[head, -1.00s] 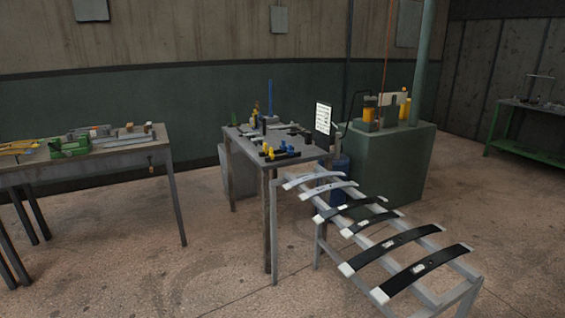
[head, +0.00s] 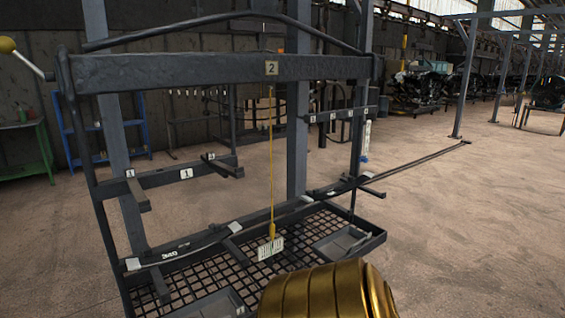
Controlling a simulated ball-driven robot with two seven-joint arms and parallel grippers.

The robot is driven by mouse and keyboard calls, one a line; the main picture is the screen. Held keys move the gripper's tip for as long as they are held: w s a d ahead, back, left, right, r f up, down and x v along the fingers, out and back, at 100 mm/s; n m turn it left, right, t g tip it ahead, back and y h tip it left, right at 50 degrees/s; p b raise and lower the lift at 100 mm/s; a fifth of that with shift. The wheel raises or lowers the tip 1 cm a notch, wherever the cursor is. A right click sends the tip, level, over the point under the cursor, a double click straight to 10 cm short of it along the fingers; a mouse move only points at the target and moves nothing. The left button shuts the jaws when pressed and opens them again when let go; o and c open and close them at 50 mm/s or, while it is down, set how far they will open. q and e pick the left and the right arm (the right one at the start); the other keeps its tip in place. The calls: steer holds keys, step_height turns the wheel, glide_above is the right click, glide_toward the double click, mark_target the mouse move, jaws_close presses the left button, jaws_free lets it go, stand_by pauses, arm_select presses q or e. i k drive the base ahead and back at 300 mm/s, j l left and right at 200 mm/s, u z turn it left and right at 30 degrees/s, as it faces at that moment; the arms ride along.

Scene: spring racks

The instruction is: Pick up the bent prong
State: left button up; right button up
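A dark metal rack (head: 215,72) with a number 2 plate stands in front of me. Short dark prongs stick out of its lower bars: one at the left (head: 138,193), one near the middle (head: 222,166), and others lower down, such as one above the mesh (head: 236,252). I cannot tell for sure which prong is bent. Neither of my grippers is in view.
A mesh shelf (head: 190,285) with grey trays forms the rack's base. A yellow cord (head: 271,160) hangs a tag (head: 270,248). A long thin bar (head: 425,160) reaches out right. Floor at right is open.

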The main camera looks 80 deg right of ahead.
mark_target(210, 157)
steer(key=z, duration=2.1)
steer(key=u, duration=0.1)
